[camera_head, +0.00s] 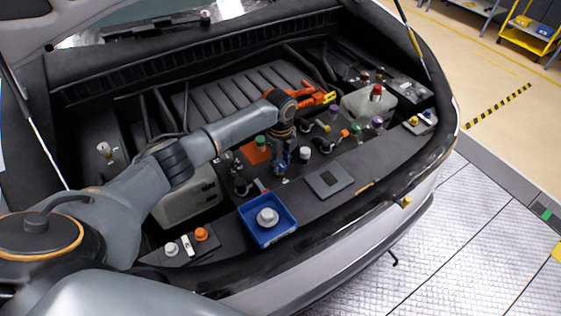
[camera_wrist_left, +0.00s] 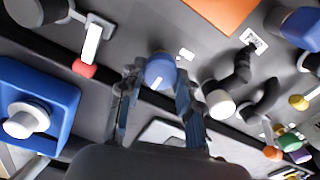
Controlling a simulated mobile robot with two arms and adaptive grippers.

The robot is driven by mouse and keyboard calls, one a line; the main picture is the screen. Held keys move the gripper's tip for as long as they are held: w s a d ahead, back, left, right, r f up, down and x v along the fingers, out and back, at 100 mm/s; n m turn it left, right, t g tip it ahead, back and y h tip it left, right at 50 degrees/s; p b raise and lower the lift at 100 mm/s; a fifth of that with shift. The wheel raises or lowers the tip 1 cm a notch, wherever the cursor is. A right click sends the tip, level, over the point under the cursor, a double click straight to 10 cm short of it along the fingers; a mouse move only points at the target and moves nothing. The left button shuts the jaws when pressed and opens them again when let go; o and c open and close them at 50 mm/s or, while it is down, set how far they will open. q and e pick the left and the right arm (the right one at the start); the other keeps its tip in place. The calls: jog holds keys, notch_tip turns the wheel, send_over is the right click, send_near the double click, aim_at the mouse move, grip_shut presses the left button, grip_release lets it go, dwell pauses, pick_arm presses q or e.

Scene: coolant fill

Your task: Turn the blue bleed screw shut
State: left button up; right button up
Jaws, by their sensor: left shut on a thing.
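The blue bleed screw (camera_wrist_left: 160,71) has a round blue head with a white mark, seen in the left wrist view between my gripper's fingertips. My left gripper (camera_wrist_left: 158,80) is shut on it, one finger on each side. In the head view my left gripper (camera_head: 280,168) points down in the middle of the engine bay, and the screw is mostly hidden by the fingers there. My right gripper is not in either view.
A blue tray (camera_head: 247,226) holding a grey-white cap (camera_head: 267,217) stands front left of the gripper. A white-capped fitting (camera_wrist_left: 219,102) is close to the right finger. A red-tipped lever (camera_wrist_left: 84,68) and an orange block (camera_head: 256,153) are nearby.

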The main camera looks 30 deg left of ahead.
aim_at(281, 164)
pick_arm(q)
jog(key=shift+f, duration=0.1)
jog(key=o, duration=1.1)
jog(key=shift+o, duration=0.2)
jog(key=shift+r, duration=0.45)
notch_tip(281, 164, up, 11)
jog(key=shift+r, duration=0.2)
